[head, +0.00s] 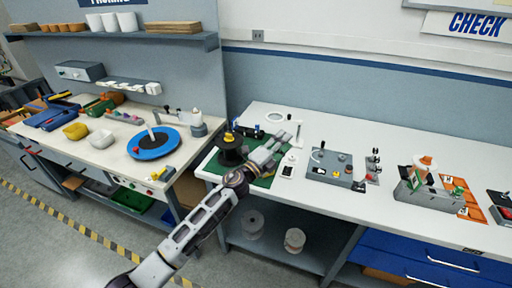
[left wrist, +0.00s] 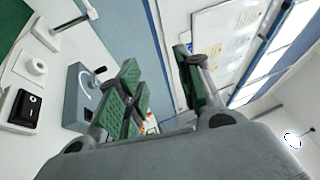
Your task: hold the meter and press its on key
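My left gripper (head: 278,148) reaches over the green mat (head: 262,182) on the long white table in the head view. Its green-padded fingers (left wrist: 158,62) stand apart in the left wrist view, with nothing seen between them. A dark blue and black device (head: 248,131) lies at the back of the mat, just behind the gripper; it may be the meter, but it is too small to be sure. No on key can be made out on it. A black spool with a yellow top (head: 232,148) stands left of the gripper. My right gripper is not in view.
A white switch box with a black rocker (head: 287,171) sits right of the mat; it also shows in the left wrist view (left wrist: 22,109). A grey control box (head: 329,166) and a test fixture (head: 428,185) stand farther right. A blue round plate (head: 153,144) is on the left bench.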

